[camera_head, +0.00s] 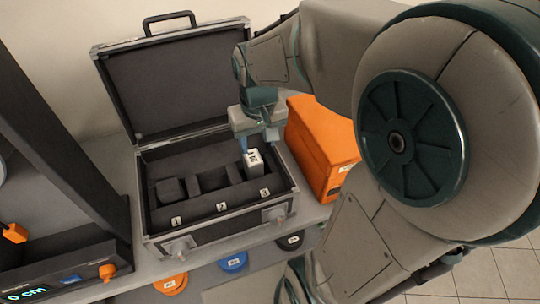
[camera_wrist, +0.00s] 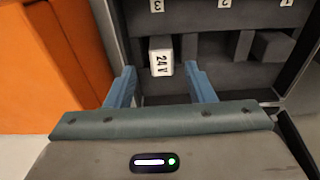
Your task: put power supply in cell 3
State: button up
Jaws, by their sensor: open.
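The power supply (camera_head: 254,161) is a small white block with a grey side, and its top is marked "24V" in the wrist view (camera_wrist: 161,60). It sits in the right-hand cell of the open black case (camera_head: 220,235), behind the label 3 (camera_head: 265,192). It looks roughly upright; how deep it sits I cannot tell. My gripper (camera_wrist: 160,69) is open, with one blue finger on each side of the block's line and clear gaps between. In the head view my gripper (camera_head: 259,148) is just above and behind the power supply, partly hidden by its own body.
The case lid (camera_head: 175,80) stands open at the back. Labels 1 (camera_head: 176,221) and 2 (camera_head: 221,207) mark the other cells, with dark foam blocks (camera_head: 171,190). An orange box (camera_head: 318,150) stands close to the case's right. A dark frame with a display (camera_head: 45,285) is at left.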

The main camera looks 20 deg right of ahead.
jog(key=s+r+t, duration=0.1)
jog(key=s+r, duration=0.1)
jog(key=s, duration=0.7)
jog(key=shift+r+t, duration=0.2)
jog(key=shift+t, duration=0.2)
dwell(0.5)
